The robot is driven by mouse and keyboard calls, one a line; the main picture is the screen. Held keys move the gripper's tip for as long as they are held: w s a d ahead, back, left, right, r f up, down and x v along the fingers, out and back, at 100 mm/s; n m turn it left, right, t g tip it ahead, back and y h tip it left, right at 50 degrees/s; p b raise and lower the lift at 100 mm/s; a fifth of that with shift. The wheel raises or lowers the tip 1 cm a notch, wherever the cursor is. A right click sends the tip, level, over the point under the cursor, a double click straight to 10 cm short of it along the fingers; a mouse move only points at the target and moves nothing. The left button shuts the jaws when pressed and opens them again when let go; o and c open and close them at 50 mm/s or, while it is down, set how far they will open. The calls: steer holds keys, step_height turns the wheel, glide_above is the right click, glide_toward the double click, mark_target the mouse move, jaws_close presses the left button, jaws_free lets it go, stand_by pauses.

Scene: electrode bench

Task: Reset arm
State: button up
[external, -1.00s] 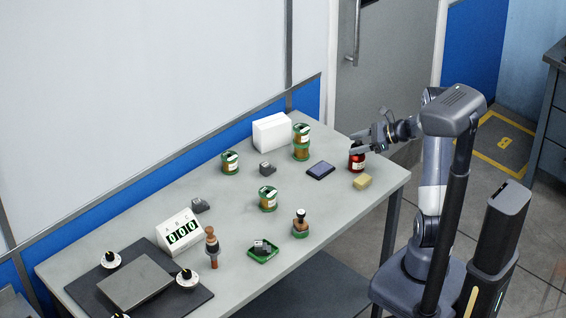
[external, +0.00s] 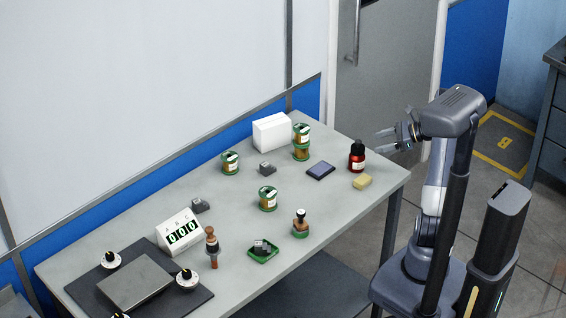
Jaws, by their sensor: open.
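My gripper (external: 382,141) is open and empty in the external view. It is held in the air beyond the right end of the table, pointing left. A red bottle with a black cap (external: 357,159) stands upright on the table at its right end. The fingertips are a little to the right of the bottle and apart from it. My arm is folded up above its base.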

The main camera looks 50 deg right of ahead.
mark_target(361, 148)
steer(key=x, duration=0.9)
steer(key=shift+f, duration=0.1)
steer(key=r, duration=1)
steer(key=shift+w+d+r+p, duration=0.1)
steer(key=shift+w+d+p, duration=0.15)
steer(key=shift+p, duration=0.15)
steer(key=w+d, duration=0.3)
steer(key=w, duration=0.5)
step_height(361, 148, down, 10)
steer(key=shift+d+f, duration=0.1)
steer(key=shift+f, duration=0.1)
steer(key=b+v, duration=0.1)
steer(key=v, duration=0.5)
steer(key=shift+r, duration=0.2)
steer(key=shift+d, duration=0.1)
